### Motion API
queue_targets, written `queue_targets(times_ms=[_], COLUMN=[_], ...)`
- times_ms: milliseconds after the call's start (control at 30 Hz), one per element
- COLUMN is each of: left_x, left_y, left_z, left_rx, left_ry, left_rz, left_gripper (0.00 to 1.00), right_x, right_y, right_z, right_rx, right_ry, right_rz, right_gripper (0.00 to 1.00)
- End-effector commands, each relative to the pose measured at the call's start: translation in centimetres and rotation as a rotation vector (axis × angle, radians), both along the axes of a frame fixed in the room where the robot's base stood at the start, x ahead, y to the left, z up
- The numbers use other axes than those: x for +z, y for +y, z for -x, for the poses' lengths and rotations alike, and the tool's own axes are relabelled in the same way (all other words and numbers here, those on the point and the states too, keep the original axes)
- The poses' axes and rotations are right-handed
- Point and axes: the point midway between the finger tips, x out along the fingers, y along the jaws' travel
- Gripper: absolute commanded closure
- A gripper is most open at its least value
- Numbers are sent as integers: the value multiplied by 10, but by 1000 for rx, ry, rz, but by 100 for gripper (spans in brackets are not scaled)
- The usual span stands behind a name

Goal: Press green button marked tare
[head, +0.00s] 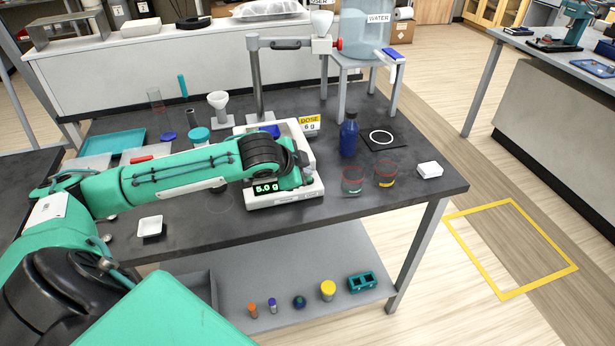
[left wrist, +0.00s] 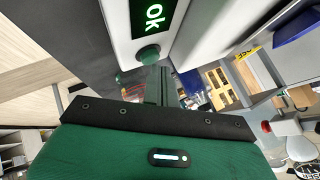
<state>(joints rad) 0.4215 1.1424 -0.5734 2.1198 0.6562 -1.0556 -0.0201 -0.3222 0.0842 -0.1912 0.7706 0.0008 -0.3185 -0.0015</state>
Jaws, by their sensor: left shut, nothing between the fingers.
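The white scale (head: 312,190) stands on the dark bench, and its display (head: 266,188) shows green characters that look like 5.0 g. In the left wrist view its white housing (left wrist: 118,22) is close, with green characters on a black display (left wrist: 154,16). A round green button (left wrist: 148,54) sits beside the display; no tare marking is readable on it. My left gripper (head: 292,182) is over the scale's front, shut and empty. In the left wrist view its fingertips (left wrist: 159,72) are right at the button; I cannot tell whether they touch. My right gripper is not in view.
A blue bottle (head: 348,136), two glass beakers (head: 353,180) and a white box (head: 430,170) stand right of the scale. A metal stand (head: 257,80) rises behind it. A small white tray (head: 150,225) lies at the front left.

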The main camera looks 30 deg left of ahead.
Motion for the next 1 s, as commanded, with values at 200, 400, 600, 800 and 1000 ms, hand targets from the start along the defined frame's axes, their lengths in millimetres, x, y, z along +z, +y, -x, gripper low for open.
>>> queue_targets(times_ms=[200,400,600,800,1000], left_x=[0,-3,-5,-8,-9], left_y=[0,0,0,0,0], left_z=[0,0,0,0,0], left_rx=[0,-1,0,0,0], left_ry=[0,1,1,1,1], left_rz=[0,0,0,0,0], left_gripper=[100,100,100,100,100], right_x=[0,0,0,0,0], right_y=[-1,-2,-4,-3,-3], right_z=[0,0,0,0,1], right_rx=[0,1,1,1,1], right_ry=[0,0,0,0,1], right_rz=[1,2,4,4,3], right_gripper=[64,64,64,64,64])
